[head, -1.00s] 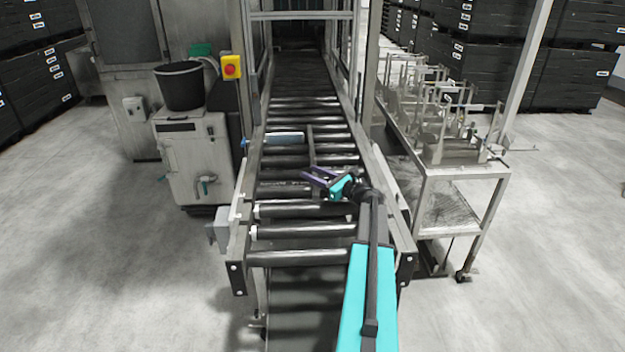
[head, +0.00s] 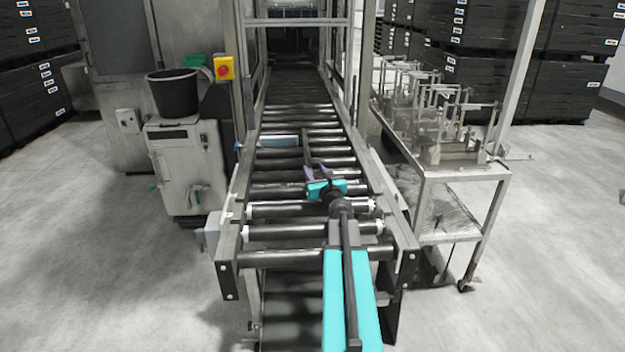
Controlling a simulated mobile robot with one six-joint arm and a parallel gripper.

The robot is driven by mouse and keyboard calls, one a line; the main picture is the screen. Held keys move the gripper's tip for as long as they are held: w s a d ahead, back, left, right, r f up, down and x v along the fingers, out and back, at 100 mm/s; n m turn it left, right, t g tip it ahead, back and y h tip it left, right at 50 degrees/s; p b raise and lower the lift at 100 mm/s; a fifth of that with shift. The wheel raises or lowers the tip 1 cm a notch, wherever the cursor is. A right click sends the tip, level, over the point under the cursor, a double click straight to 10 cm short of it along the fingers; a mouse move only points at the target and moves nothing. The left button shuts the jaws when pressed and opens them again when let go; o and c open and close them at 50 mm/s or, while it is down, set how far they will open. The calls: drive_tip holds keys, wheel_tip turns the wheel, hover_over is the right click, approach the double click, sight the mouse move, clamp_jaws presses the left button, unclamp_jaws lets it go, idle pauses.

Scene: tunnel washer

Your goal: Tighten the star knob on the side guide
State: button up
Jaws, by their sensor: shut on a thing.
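The side guide appears to be the thin dark bar (head: 306,146) standing lengthwise over the rollers, mid-conveyor.
A pale blue block (head: 278,141) lies on the rollers left of the bar. The conveyor's side rails (head: 386,200) flank my arm. A metal trolley (head: 462,172) with racks stands right. A white cabinet (head: 190,165) with a black bucket (head: 172,94) stands left.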

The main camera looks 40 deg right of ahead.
drive_tip(key=shift+s+d+f+m+g+h+b, duration=0.15)
drive_tip(key=shift+m+g+h+b, duration=0.55)
drive_tip(key=shift+b, duration=0.35)
drive_tip(key=shift+s+d+r+m+g+h+b, duration=0.15)
drive_tip(key=shift+m+g+h+b, duration=0.3)
drive_tip(key=shift+h+b, duration=0.55)
drive_tip(key=shift+d+f+m+g+h+b, duration=0.15)
drive_tip(key=shift+m+g+h+b, duration=0.4)
drive_tip(key=shift+b, duration=0.6)
drive_tip(key=shift+s+d+m+g+h+b, duration=0.2)
drive_tip(key=shift+d+m+g+h+b, duration=0.05)
drive_tip(key=shift+m+g+h+b, duration=0.55)
drive_tip(key=shift+s+r, duration=0.1)
drive_tip(key=shift+r, duration=0.15)
drive_tip(key=o, duration=1)
drive_tip(key=shift+o, duration=0.2)
drive_tip(key=shift+f, duration=0.1)
drive_tip(key=shift+s+a, duration=0.1)
